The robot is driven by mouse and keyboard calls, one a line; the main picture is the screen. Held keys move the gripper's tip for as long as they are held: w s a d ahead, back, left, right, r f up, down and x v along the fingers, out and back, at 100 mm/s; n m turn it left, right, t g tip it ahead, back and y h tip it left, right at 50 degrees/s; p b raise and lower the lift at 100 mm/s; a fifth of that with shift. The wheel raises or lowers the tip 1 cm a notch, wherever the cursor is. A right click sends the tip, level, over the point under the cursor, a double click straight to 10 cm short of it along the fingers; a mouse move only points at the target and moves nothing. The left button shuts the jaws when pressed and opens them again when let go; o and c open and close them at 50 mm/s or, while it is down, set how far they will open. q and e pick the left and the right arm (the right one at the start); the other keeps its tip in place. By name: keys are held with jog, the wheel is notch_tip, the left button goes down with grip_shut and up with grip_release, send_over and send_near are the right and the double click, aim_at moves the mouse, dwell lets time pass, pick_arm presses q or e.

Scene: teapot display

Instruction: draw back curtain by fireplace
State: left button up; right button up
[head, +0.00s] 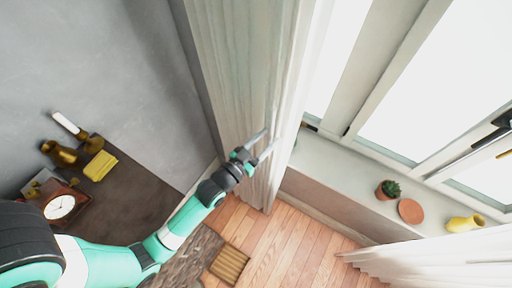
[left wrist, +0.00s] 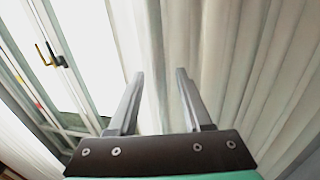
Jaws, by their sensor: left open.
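A pale, pleated curtain (head: 232,60) hangs in the head view between the grey wall and the window, beside the dark mantel shelf (head: 140,190). My left gripper (head: 269,139) is open at the curtain's window-side edge, with its fingers pointing up and right. In the left wrist view the left gripper (left wrist: 158,78) has its two fingers spread, with curtain cloth (left wrist: 235,50) beyond and to the right of them. The curtain's edge shows in the gap between the fingers. I cannot tell whether a finger touches the cloth. My right gripper is not in view.
The window sill (head: 340,185) carries a potted plant (head: 388,189), a terracotta saucer (head: 411,211) and a yellow vase (head: 465,223). A second curtain (head: 440,262) is at lower right. A clock (head: 60,206), a yellow box (head: 100,166) and brass pieces stand on the mantel.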

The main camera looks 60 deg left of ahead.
pick_arm(q)
jog(key=v, duration=0.7)
jog(key=shift+s, duration=0.15)
jog(key=shift+r, duration=0.1)
